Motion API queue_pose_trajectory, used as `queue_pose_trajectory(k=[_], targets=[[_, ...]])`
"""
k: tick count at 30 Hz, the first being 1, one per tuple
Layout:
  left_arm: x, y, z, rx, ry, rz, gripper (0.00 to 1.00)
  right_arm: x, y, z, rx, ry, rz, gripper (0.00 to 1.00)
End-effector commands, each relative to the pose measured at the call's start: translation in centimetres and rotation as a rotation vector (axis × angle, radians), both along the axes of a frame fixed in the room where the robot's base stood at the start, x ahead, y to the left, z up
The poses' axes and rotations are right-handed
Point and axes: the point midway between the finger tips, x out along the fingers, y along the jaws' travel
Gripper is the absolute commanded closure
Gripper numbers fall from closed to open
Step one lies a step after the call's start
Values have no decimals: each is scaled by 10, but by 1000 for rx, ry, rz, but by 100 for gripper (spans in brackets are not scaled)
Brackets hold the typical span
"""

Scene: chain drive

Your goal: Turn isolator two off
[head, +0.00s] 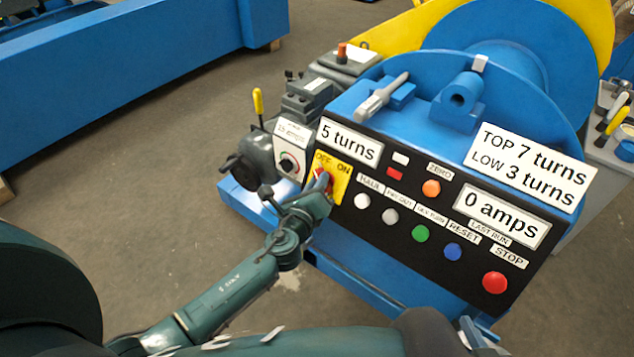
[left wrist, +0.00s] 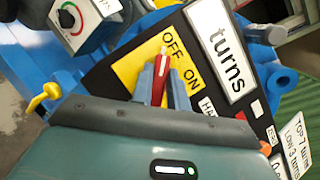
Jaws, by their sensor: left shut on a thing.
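The isolator is a yellow plate (head: 344,183) lettered OFF and ON, with a red handle, at the left end of the black control panel. In the left wrist view the red handle (left wrist: 160,78) stands up between the fingers, its tip close to the word OFF. My left gripper (head: 323,181) is shut on the handle, and its fingers (left wrist: 161,82) flank it. No number two is readable on the plate. At the bottom edge of the head view, what looks like my right gripper (head: 474,334) is partly cut off, apart from the panel.
The panel carries several push buttons, including a red STOP button (head: 495,283), right of the handle. A grey dial box (head: 290,150) stands close on the left. A yellow-handled lever (head: 258,102) rises behind it. Open floor lies to the left.

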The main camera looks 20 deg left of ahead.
Motion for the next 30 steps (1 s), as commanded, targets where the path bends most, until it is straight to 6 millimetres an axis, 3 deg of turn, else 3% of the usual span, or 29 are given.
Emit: queue_pose_trajectory(k=[2, 3, 11, 20, 23, 30], targets=[[0, 0, -1, -5, 2, 1, 100, 0, 0, 1, 0, -2, 1, 64], [0, 0, -1, -5, 2, 1, 83, 0, 0, 1, 0, -3, 1, 64], [0, 0, 0, -3, 1, 1, 62, 1, 0, 4, 1, -10, 2, 64], [-4, 0, 0, -1, 1, -1, 62, 0, 0, 5, 1, -11, 1, 64], [-15, 0, 1, -2, 2, 0, 62, 0, 0, 6, 1, -9, 1, 64], [-66, 1, 6, -2, 5, 0, 62, -2, 1, 0, -1, 13, 4, 64]])
